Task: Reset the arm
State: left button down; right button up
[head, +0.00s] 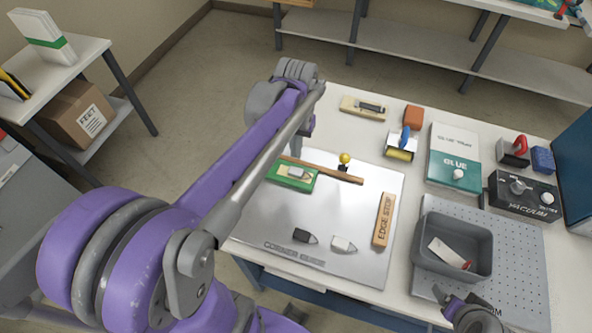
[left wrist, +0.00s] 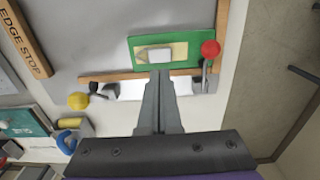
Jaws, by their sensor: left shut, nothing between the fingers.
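My left arm (head: 240,165), purple and grey, reaches from the lower left of the head view over the bench. My left gripper (left wrist: 160,82) is shut with nothing between its fingers. In the left wrist view its tips appear over the edge of a green block (left wrist: 180,42) with a small grey piece on it; I cannot tell the gap. The green block (head: 292,184) also shows in the head view, partly behind the arm. My right gripper (head: 470,308) is at the lower right edge, in front of the grey tray; its opening is unclear.
A metal plate (head: 335,210) holds a wooden strip (head: 335,174), a yellow knob (head: 345,158), an edge stop (head: 383,220) and two small blocks. A grey tray (head: 484,245), glue box (head: 455,150) and vacuum box (head: 520,195) stand right. A red knob (left wrist: 210,48) is beside the green block.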

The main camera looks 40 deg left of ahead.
dwell(0.3)
pick_arm(q)
jog(key=s+d+f+m+t, duration=0.1)
jog(key=s+d+t, duration=0.1)
jog(key=s+d, duration=0.1)
jog(key=s+d+f+m+t, duration=0.1)
jog(key=s+d+t, duration=0.1)
jog(key=d, duration=0.3)
jog(key=s+d+f+m+t, duration=0.1)
jog(key=s+d, duration=0.3)
jog(key=shift+s+f+m+t, duration=0.2)
jog(key=shift+m+t, duration=0.1)
jog(key=shift+t, duration=0.1)
